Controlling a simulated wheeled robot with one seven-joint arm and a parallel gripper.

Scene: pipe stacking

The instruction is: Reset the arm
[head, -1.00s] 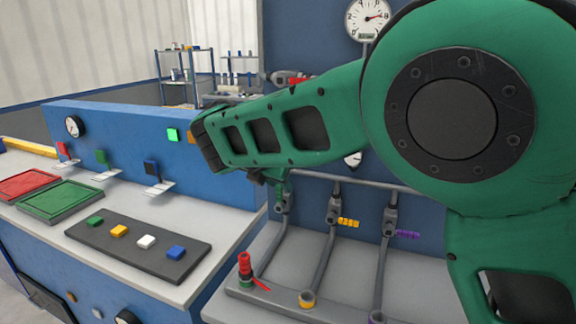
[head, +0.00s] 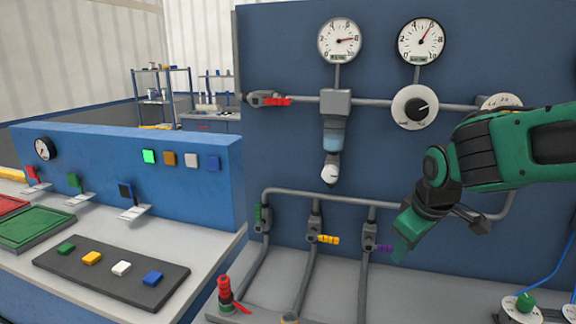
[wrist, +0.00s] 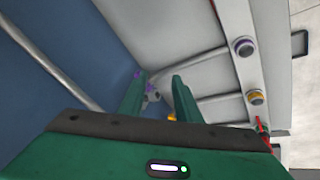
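My green arm reaches in from the right in the head view, with my gripper (head: 401,250) pointing down in front of the blue panel, just right of the purple-handled valve (head: 378,248). In the wrist view my gripper (wrist: 158,82) shows two green fingers apart with no object held between them. The purple valve (wrist: 150,88) shows beyond the gap between the fingers. The yellow-handled valve (head: 328,239) and the green-handled valve (head: 257,213) stand further left.
A dark pad (head: 70,268) with coloured buttons lies on the left counter. A green knob (head: 524,302) sits at lower right. Gauges and pipes line the blue panel (head: 265,60).

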